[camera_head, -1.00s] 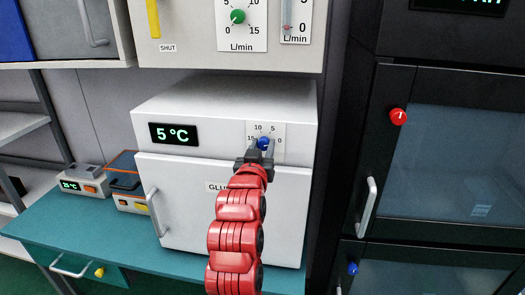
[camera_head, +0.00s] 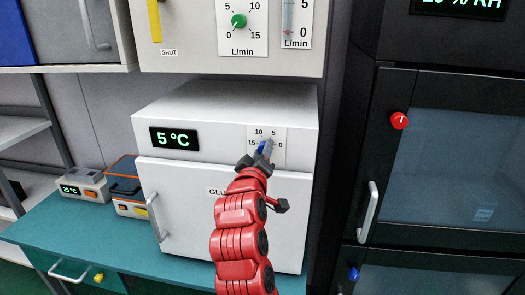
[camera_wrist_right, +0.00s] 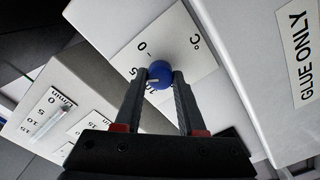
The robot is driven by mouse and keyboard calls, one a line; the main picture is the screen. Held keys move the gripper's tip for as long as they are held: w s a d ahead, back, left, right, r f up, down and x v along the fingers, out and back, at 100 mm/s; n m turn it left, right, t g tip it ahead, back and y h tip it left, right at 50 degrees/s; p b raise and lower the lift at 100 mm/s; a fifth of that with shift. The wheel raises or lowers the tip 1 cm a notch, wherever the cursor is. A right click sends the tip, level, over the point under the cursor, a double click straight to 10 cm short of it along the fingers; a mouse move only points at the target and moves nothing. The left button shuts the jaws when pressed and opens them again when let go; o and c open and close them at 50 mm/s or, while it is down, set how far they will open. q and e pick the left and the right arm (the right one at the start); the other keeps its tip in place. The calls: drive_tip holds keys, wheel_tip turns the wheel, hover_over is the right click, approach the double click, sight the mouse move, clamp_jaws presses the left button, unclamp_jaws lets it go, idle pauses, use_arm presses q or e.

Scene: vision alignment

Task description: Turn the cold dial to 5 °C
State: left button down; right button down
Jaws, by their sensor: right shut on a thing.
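The cold dial, a small blue knob (camera_head: 262,146), sits on a white scale plate (camera_head: 280,136) marked 0, 5, 10 and 15 on a white fridge-like box (camera_head: 190,228). In the right wrist view the blue knob (camera_wrist_right: 160,74) is between the two dark fingertips, which touch both sides. A white mark on it faces toward the 5 and 10 side; its exact reading is hard to tell. The green display (camera_head: 174,138) reads 5 °C. My right gripper (camera_head: 263,152) is shut on the knob and partly hides it in the head view. My left gripper is not in view.
Above is a panel with a green flow dial (camera_head: 238,20). A dark cabinet with a red knob (camera_head: 399,120) and a blue knob (camera_head: 354,274) stands right. Small instruments (camera_head: 128,187) sit on the teal bench (camera_head: 65,228) at left.

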drive_tip(key=shift+f, duration=0.15)
idle(0.4)
drive_tip(key=c, duration=0.5)
unclamp_jaws()
drive_tip(key=shift+s, duration=0.1)
drive_tip(key=b+v, duration=0.4)
drive_tip(key=v, duration=1.3)
drive_tip(key=shift+a, duration=0.1)
